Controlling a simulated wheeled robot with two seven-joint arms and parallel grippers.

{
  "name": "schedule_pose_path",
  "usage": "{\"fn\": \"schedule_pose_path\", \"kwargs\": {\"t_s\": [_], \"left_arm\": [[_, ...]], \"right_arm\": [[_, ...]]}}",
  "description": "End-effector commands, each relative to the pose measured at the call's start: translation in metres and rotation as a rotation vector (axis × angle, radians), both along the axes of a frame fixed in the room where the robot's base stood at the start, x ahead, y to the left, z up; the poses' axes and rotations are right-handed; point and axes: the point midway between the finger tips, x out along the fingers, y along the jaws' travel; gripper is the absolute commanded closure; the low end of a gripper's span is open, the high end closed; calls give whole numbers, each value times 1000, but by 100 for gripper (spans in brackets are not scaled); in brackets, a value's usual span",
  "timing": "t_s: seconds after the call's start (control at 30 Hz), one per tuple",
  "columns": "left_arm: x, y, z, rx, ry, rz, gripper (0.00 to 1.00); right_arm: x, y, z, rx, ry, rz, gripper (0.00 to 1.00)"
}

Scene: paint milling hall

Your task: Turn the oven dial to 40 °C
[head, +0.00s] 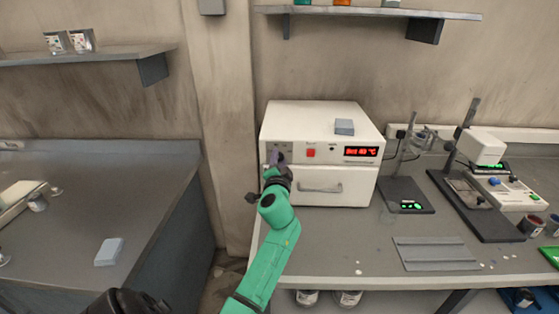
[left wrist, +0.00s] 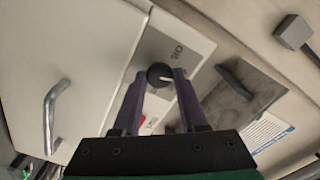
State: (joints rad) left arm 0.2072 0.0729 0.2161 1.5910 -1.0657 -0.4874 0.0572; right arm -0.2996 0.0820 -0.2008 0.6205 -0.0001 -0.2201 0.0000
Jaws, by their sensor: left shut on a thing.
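The white oven (head: 330,128) stands on the bench, with a red button, a display and a drawer-like door handle on its front. Its red display (head: 361,151) reads what looks like "Set 40 °C". My left gripper (head: 279,160) is at the upper left of the oven front and covers the dial in the head view. In the left wrist view the black round dial (left wrist: 160,75) with a white pointer line sits between the two fingertips of my left gripper (left wrist: 161,80), which is shut on it. My right gripper is not in view.
Stands and instruments (head: 405,195) fill the bench to the right. A grey ridged tray (head: 436,254) lies in front of them. A gap separates the left counter (head: 150,200) from the bench.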

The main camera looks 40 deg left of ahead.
Motion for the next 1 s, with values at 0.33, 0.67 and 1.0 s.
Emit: {"fn": "schedule_pose_path", "kwargs": {"t_s": [0.33, 0.67, 1.0], "left_arm": [[0, 2, 2, 54, 37, 5, 100], [-1, 2, 3, 54, 36, 5, 100], [0, 1, 1, 52, 37, 3, 29]], "right_arm": [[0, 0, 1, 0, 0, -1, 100], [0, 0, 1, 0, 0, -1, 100], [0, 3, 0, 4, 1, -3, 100]]}}
